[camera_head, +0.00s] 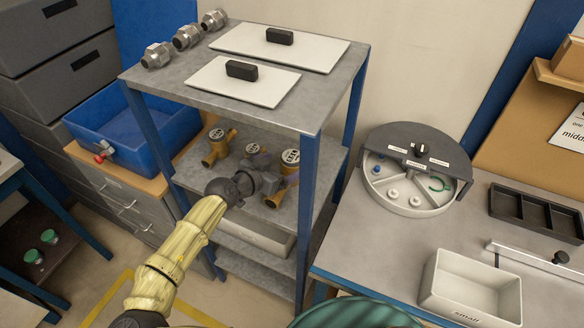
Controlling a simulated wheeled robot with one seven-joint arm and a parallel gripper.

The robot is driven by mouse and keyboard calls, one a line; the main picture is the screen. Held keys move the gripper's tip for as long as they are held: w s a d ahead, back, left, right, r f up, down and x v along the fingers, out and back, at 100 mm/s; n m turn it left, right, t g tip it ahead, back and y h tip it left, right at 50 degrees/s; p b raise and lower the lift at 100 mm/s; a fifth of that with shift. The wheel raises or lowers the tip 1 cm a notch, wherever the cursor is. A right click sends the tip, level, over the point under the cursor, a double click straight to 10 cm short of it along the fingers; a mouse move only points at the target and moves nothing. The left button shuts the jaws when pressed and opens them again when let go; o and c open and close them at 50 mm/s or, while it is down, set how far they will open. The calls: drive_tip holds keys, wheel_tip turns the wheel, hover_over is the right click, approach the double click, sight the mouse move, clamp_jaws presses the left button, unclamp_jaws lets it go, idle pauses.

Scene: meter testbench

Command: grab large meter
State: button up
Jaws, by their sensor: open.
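Brass meters with round dials stand on the middle shelf (328,160) of a blue-framed rack. One meter (216,146) is at the left. Another meter (289,172), at the right, looks the biggest, though it is also nearer. A greyish meter (253,151) between them is partly hidden by my gripper. My gripper (262,184) is open and reaches into the shelf from the front, its tips close to the left side of the right meter. I cannot tell whether they touch it. The gap between the jaws is hard to see from here.
The rack's top board (190,75) holds two white plates with black handles and several metal fittings. A front post (306,190) stands right of the meters. A bin (255,232) sits below. The right bench has a round compartment tray (405,201) and a box marked small (470,292).

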sight(291, 162)
drive_tip(key=shift+w+d+f, duration=0.2)
drive_tip(key=shift+w+d, duration=0.05)
drive_tip(key=shift+w, duration=0.1)
drive_tip(key=shift+w+d+f+p, duration=0.15)
drive_tip(key=shift+w+d+p, duration=0.3)
drive_tip(key=shift+p, duration=0.1)
drive_tip(key=p+x, duration=0.2)
drive_tip(key=x, duration=0.1)
drive_tip(key=shift+d+f, duration=0.1)
drive_tip(key=shift+f, duration=0.1)
drive_tip(key=shift+w+d+f, duration=0.1)
drive_tip(key=shift+w+f, duration=0.15)
clamp_jaws()
drive_tip(key=shift+r, duration=0.15)
